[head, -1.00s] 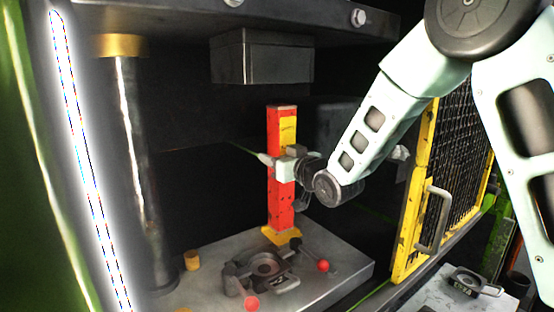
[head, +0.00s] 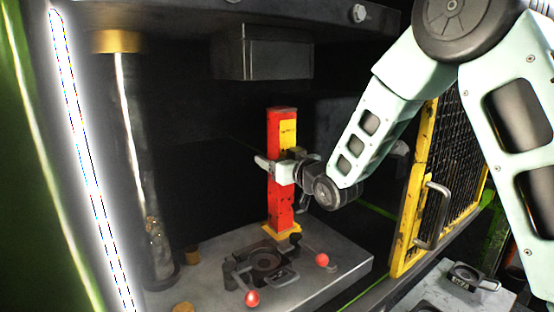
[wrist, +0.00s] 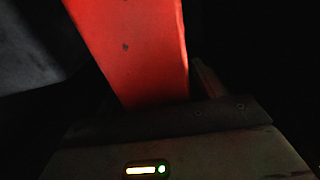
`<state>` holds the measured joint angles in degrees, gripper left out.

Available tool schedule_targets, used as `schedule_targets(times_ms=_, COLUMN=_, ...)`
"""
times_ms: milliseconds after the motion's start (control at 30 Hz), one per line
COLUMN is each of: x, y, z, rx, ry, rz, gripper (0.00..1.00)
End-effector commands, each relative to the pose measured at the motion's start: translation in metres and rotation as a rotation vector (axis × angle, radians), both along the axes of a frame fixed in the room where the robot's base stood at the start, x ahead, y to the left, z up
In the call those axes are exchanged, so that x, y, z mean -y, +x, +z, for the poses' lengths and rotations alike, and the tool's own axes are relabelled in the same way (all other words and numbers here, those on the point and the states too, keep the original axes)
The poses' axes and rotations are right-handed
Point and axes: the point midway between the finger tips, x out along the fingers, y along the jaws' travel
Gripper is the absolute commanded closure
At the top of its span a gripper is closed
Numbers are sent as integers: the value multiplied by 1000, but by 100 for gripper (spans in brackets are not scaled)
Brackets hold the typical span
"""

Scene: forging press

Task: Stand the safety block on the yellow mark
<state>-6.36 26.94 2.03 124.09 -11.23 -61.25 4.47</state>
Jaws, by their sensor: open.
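The safety block (head: 281,210) is a tall red post with a yellow label near its top. It stands upright on the press bed. The yellow mark (head: 294,229) shows around its foot; I cannot tell whether the whole foot lies inside it. My gripper (head: 277,170) is at the block's mid-height, reaching in from the right, with its jaws open on either side of the post. Whether a finger still touches the block is unclear. In the wrist view the block's red face (wrist: 135,50) fills the upper middle, and its foot is hidden behind the gripper body.
The upper die (head: 263,53) hangs above the block with a gap. A die fixture (head: 266,262) with red-knobbed handles (head: 322,260) sits in front on the bed (head: 340,265). A steel column (head: 140,170) stands left; a yellow mesh gate (head: 410,215) stands right.

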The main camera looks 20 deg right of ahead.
Motion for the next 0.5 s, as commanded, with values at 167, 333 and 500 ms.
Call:
schedule_targets(times_ms=167, x=4, y=-11, z=0, rx=1, ry=0, rz=-1, gripper=31)
schedule_targets(times_ms=333, x=14, y=-42, z=-2, rx=2, ry=0, rz=-2, gripper=31)
schedule_targets(times_ms=500, x=25, y=-75, z=-1, rx=3, ry=1, rz=-2, gripper=31)
